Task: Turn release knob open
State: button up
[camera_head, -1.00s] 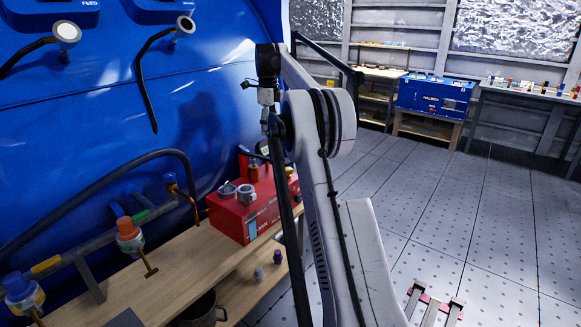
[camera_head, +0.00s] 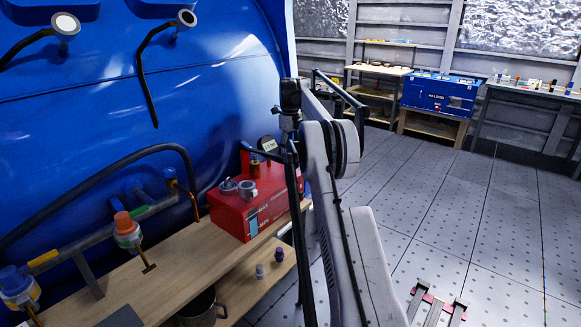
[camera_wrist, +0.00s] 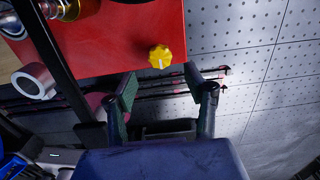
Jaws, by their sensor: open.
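A yellow knob (camera_wrist: 160,57) with a light mark sits near the edge of the red box (camera_wrist: 110,38) in the wrist view. I cannot tell for certain that it is the release knob. My gripper (camera_wrist: 161,75) is open and empty. Its two dark green fingers point toward the knob, which shows between and just beyond the fingertips. I cannot see whether they touch it. In the head view the red box (camera_head: 226,217) stands on the wooden bench, and the yellow knob cannot be made out.
A grey ring-shaped fitting (camera_wrist: 33,81) is at the box's left in the wrist view. The wooden bench (camera_head: 165,265) carries pipes with an orange-capped valve (camera_head: 125,224). The large blue tank (camera_head: 90,110) rises behind.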

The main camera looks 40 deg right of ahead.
aim_at(290, 165)
notch_tip(290, 165, down, 6)
jog(key=shift+f+b, duration=0.25)
jog(key=shift+b, duration=0.1)
jog(key=shift+c, duration=0.5)
jog(key=c, duration=1)
